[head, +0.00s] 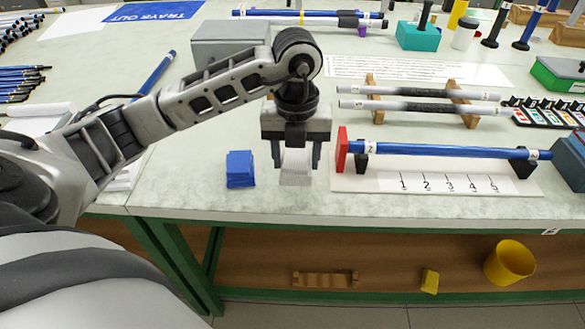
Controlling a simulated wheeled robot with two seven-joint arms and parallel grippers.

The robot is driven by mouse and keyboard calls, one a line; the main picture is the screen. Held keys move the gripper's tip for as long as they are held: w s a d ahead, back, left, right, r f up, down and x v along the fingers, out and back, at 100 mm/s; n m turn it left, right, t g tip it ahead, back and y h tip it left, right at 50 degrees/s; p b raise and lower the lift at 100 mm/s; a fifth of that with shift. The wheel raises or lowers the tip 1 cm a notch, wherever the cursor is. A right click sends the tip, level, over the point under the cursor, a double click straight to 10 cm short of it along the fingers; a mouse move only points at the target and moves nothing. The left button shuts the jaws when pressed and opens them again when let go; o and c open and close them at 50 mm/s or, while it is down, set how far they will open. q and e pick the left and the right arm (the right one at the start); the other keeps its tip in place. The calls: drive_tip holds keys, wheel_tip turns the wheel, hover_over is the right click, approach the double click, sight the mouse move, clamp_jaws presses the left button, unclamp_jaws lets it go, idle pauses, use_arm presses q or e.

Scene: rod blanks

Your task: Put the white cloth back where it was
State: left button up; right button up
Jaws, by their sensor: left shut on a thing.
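My left gripper (297,158) points down over the front part of the table, left of the white measuring board. Its fingers are closed on the white cloth (296,168), which shows between and below the fingertips. The cloth is at or just above the table top; I cannot tell whether it touches. A blue folded cloth or block (240,169) lies on the table just left of the gripper. My right gripper is not in view.
The white measuring board (350,184) with a blue rod (450,151) and red end stop (342,150) stands close right of the gripper. Two grey rods rest on wooden supports (454,92) behind it. A grey box (215,48) stands behind my arm. The table's front edge (300,216) is near.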

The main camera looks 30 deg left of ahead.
sight(292, 169)
use_arm(q)
drive_tip(key=shift+w+a+f, duration=0.2)
drive_tip(key=shift+a+f, duration=0.15)
drive_tip(key=shift+f, duration=0.1)
drive_tip(key=f, duration=0.3)
drive_tip(key=shift+w+a, duration=0.1)
drive_tip(key=shift+a, duration=0.2)
drive_tip(key=shift+f, duration=0.4)
